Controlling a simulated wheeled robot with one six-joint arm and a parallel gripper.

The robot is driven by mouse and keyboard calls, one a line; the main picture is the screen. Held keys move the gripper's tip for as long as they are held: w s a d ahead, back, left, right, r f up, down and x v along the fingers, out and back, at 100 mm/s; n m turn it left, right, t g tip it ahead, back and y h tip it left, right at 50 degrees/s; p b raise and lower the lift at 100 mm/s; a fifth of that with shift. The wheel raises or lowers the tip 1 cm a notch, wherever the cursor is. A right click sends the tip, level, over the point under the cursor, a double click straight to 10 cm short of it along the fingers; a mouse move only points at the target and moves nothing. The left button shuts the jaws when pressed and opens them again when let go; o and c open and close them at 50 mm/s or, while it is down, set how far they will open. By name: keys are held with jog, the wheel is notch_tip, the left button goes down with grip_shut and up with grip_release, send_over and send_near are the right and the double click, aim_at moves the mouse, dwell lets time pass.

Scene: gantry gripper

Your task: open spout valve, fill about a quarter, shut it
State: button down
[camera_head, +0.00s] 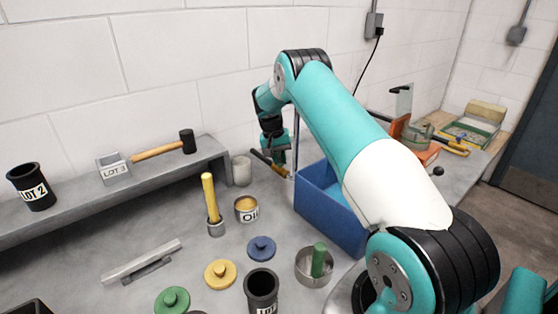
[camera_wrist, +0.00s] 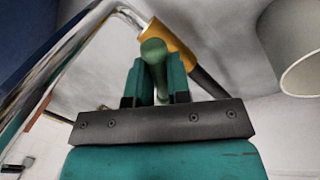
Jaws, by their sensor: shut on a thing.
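My gripper (camera_head: 279,158) is at the back of the counter, beside a thin upright metal pipe (camera_head: 296,140). In the wrist view its teal fingers (camera_wrist: 155,82) are shut on a green rounded handle (camera_wrist: 154,50). The metal pipe (camera_wrist: 62,62) runs along the left of that view. An orange and black piece with a silvery end (camera_wrist: 178,48) shows behind the handle; I cannot tell whether it joins the pipe. A pale cup (camera_head: 241,170) stands left of my gripper and shows at the right in the wrist view (camera_wrist: 290,40). Its contents and the spout's outlet are not visible.
A blue bin (camera_head: 325,215) stands right of my gripper. A ledge with a mallet (camera_head: 160,150) runs along the wall.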

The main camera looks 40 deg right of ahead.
jog(key=n, duration=0.3)
jog(key=shift+s+d+n+t, duration=0.1)
jog(key=shift+n+t, duration=0.2)
jog(key=shift+n, duration=0.1)
jog(key=shift+d+n+t+h+b, duration=0.1)
jog(key=shift+n+t+h+b, duration=0.3)
jog(key=shift+n, duration=1.5)
jog(key=shift+r, duration=0.1)
jog(key=c, duration=1.1)
grip_release()
jog(key=b+v, duration=0.2)
jog(key=v, duration=1.5)
jog(key=shift+r+b, duration=0.2)
jog(key=shift+b, duration=0.1)
